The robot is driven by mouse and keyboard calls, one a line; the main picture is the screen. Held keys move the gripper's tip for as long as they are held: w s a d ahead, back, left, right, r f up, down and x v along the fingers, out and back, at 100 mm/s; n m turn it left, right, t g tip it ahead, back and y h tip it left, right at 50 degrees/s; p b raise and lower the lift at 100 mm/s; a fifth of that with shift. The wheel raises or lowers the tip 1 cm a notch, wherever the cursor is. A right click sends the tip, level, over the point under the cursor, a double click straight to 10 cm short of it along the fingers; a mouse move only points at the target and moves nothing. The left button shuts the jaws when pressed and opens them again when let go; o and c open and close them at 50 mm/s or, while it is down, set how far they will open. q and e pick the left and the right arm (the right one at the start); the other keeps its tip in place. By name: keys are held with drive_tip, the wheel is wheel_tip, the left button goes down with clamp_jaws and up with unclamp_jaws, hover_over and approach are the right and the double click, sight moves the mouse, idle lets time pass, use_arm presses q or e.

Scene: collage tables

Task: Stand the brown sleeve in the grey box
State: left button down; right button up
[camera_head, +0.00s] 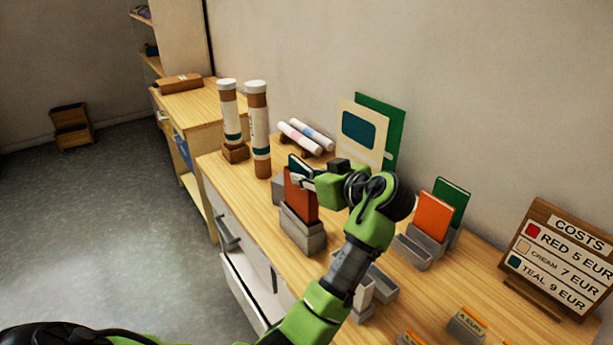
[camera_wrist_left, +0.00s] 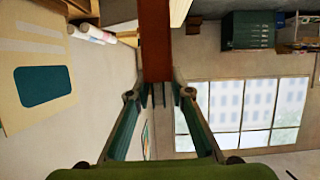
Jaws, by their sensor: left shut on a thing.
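The brown sleeve (camera_head: 301,200), a flat reddish-brown piece, is upright in the head view. Its lower end is at the opening of a grey box (camera_head: 303,236) on the wooden table. The box's front wall hides the bottom edge, so I cannot tell whether it rests on the box floor. My left gripper (camera_head: 302,179) is shut on the sleeve's upper part from the right. In the left wrist view the sleeve (camera_wrist_left: 155,42) shows edge-on between the fingertips (camera_wrist_left: 158,93). My right gripper is not in view.
Two tall tubes (camera_head: 260,135) stand at the table's left, with rolled sheets (camera_head: 306,137) behind. Cream and green boards (camera_head: 380,125) lean on the wall. Right of my arm, an orange card (camera_head: 433,216) and a green card stand in grey holders. A price sign (camera_head: 560,258) is at far right.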

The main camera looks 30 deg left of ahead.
sight(313, 198)
use_arm(q)
drive_tip(key=shift+f+b, duration=1.45)
drive_tip(key=shift+f, duration=0.8)
drive_tip(key=shift+f+b, duration=0.6)
drive_tip(key=shift+f, duration=0.05)
drive_tip(key=c, duration=1.7)
unclamp_jaws()
drive_tip(key=shift+r, duration=0.1)
wheel_tip(313, 198, up, 10)
drive_tip(key=shift+f, duration=0.1)
